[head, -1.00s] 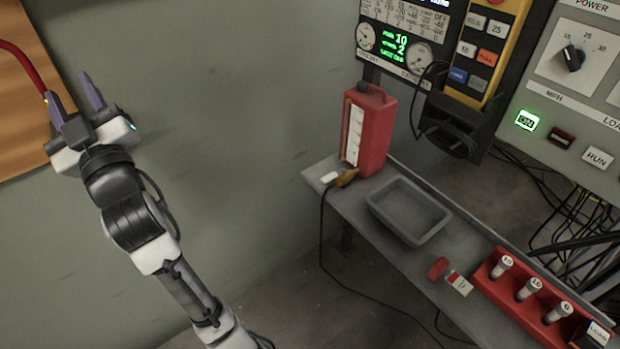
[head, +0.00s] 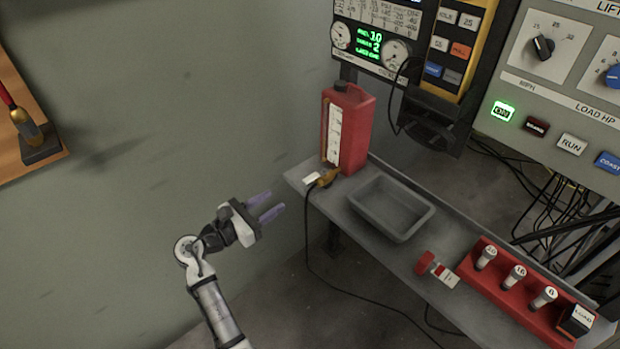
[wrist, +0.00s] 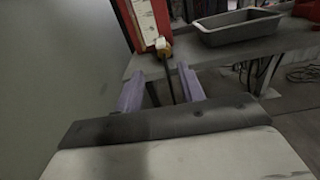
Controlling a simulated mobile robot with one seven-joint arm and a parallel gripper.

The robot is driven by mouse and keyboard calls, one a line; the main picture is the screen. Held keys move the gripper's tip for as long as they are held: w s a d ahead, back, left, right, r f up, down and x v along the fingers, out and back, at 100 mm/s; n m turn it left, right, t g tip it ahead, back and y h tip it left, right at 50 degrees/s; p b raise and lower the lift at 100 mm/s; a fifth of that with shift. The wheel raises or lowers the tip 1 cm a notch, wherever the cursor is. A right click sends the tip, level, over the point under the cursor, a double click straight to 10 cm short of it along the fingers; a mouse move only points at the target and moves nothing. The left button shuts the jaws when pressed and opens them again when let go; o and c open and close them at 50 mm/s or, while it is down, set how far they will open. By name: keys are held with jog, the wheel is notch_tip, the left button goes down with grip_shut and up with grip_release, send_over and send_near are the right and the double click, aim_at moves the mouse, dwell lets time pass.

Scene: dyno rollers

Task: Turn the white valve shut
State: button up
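The white valve (head: 312,179) is a small white handle on a brass fitting (head: 328,178) at the foot of the red can. In the wrist view the valve (wrist: 161,44) shows ahead of the fingers, near the top middle. My gripper (head: 272,206) is left of and a little below the valve in the head view, apart from it. Its two purple fingers are open with nothing between them; the wrist view also shows my gripper (wrist: 160,85) with a clear gap.
The red can (head: 356,125) stands at the left end of a grey shelf (head: 345,190). A grey tray (head: 392,207) is right of it. A black cable (head: 307,235) hangs from the fitting. A red rack (head: 505,300) stands further right. The wall side is clear.

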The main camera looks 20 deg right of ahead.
aim_at(304, 182)
jog(key=p+x, duration=0.2)
jog(key=x, duration=1.1)
jog(key=shift+d+r, duration=0.15)
jog(key=shift+d, duration=0.25)
grip_shut()
